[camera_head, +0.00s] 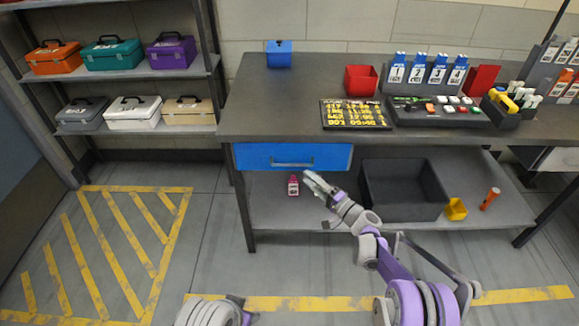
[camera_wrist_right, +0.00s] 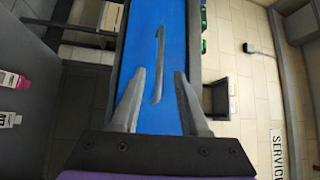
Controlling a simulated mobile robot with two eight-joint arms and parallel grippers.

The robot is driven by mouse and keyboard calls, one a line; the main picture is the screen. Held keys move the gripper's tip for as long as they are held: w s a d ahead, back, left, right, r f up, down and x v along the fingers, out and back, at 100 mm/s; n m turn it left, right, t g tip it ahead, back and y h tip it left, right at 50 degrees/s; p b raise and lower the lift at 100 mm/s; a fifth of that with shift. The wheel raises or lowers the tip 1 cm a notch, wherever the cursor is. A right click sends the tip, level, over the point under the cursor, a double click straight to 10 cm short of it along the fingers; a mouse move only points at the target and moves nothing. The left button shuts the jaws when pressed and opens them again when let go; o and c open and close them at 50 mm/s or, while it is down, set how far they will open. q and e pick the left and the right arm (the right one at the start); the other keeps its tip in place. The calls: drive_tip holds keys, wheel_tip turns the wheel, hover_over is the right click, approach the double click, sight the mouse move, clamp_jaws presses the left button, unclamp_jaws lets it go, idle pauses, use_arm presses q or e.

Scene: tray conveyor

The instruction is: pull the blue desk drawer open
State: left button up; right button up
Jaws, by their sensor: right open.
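The blue desk drawer (camera_head: 265,153) is under the left part of the grey desk top, its front flush with the desk, so it looks closed. Its bar handle (camera_head: 292,164) runs across the front. My right gripper (camera_head: 312,181) is just below and in front of the handle, open and empty. In the right wrist view the blue drawer front (camera_wrist_right: 178,30) fills the middle. The handle (camera_wrist_right: 158,60) stands upright in that picture, its near end between the two open fingers (camera_wrist_right: 160,76); I cannot tell whether they touch it. My left gripper is not seen.
On the desk (camera_head: 260,110) are a black sign board (camera_head: 355,114), red and blue bins and a button panel. Toolboxes stand on shelves at left. Floor before the drawer is clear.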

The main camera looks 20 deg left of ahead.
sight(292, 165)
drive_tip(key=b+x, duration=0.1)
drive_tip(key=x, duration=0.8)
clamp_jaws()
drive_tip(key=shift+d, duration=0.1)
idle(1.1)
